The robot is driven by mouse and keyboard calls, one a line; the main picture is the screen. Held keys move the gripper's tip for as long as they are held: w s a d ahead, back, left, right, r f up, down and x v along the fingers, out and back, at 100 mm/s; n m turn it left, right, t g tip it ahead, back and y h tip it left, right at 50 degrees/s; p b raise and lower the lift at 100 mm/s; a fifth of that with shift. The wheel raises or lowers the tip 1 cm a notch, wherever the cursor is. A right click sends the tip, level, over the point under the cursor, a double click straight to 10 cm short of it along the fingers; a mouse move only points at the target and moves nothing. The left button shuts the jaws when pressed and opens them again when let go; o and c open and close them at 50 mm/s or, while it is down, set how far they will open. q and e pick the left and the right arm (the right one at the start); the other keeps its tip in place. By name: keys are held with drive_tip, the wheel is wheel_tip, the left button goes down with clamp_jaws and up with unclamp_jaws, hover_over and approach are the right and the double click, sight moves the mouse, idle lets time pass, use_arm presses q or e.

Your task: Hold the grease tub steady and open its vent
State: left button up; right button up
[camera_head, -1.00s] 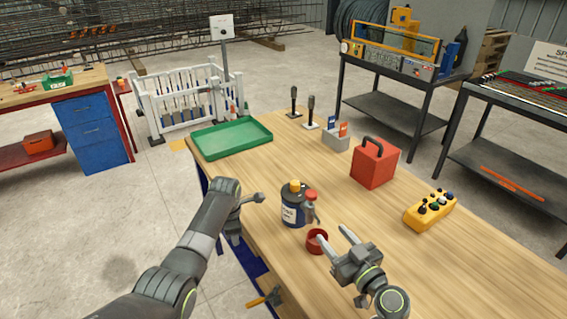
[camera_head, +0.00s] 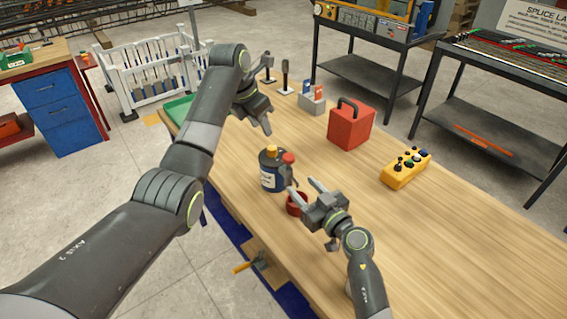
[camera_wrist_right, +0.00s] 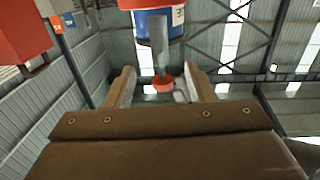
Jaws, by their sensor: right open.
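The grease tub (camera_head: 270,178) stands upright on the wooden bench, dark with a white label, a yellow cap (camera_head: 271,150) and a red knob (camera_head: 289,157) on top. My left gripper (camera_head: 264,108) is open and empty above and behind the tub, apart from it. My right gripper (camera_head: 303,189) is open just right and in front of the tub, its fingers pointing towards it. In the right wrist view the open jaws (camera_wrist_right: 163,84) show with a blue and white body (camera_wrist_right: 155,24) above them. A red part on a grey stem appears between the fingers; I cannot tell whether they touch it.
A red box with a black handle (camera_head: 351,126) and a yellow control box (camera_head: 405,169) stand further right. A green tray (camera_head: 177,110) is partly hidden by my left arm. The bench's right front is clear.

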sight(291, 175)
drive_tip(key=x, duration=0.8)
